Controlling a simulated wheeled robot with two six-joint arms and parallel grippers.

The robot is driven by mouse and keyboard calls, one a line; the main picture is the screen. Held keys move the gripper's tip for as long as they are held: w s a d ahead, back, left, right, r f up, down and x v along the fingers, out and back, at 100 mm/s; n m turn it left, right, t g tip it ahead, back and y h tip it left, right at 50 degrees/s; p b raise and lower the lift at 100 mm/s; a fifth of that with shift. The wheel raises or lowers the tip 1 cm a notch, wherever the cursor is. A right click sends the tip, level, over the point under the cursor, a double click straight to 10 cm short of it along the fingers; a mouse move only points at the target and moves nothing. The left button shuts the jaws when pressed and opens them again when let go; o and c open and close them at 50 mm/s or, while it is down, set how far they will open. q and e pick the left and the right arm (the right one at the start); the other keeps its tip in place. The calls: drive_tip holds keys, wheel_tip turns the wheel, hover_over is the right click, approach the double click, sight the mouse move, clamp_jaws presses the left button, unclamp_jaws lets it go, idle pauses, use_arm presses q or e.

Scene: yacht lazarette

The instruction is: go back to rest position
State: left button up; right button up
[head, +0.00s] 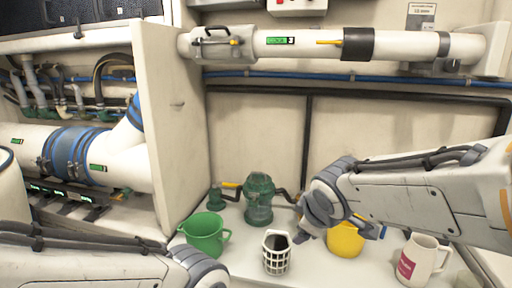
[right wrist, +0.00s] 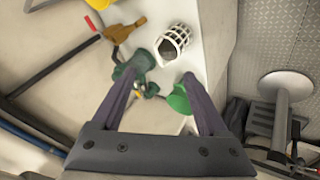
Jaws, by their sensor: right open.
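My right arm reaches in from the right in the head view. Its gripper (right wrist: 158,76) shows in the right wrist view with its two dark fingers spread apart and nothing held between them. The fingers point toward the green strainer housing (head: 259,200) and the green jug (head: 207,235), which also shows in the wrist view (right wrist: 180,100). In the head view, my right wrist hangs over the bench between the strainer housing and a yellow container (head: 345,240), partly covering the latter. My left arm crosses the lower left of the head view; its gripper is outside the picture.
A white slotted basket (head: 277,253) stands on the white bench at front centre. A white mug with a pink label (head: 421,260) stands at right. A white upright panel (head: 176,110) and a large pipe (head: 390,46) bound the space.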

drive_tip(key=s+a+f+m+g, duration=0.1)
drive_tip(key=s+a+f+g, duration=0.2)
drive_tip(key=s, duration=0.5)
drive_tip(key=s+a+f+m+g, duration=0.15)
drive_tip(key=s+f, duration=0.25)
drive_tip(key=s, duration=0.4)
drive_tip(key=s+a+f+m+g, duration=0.15)
drive_tip(key=s+f+g, duration=0.25)
drive_tip(key=s, duration=0.5)
wheel_tip(320, 180, up, 13)
drive_tip(key=w+p, duration=0.1)
drive_tip(key=p, duration=1.2)
drive_tip(key=shift+w+t+y, duration=0.15)
drive_tip(key=shift+t+y, duration=0.2)
drive_tip(key=shift+y, duration=0.05)
drive_tip(key=shift+r, duration=0.1)
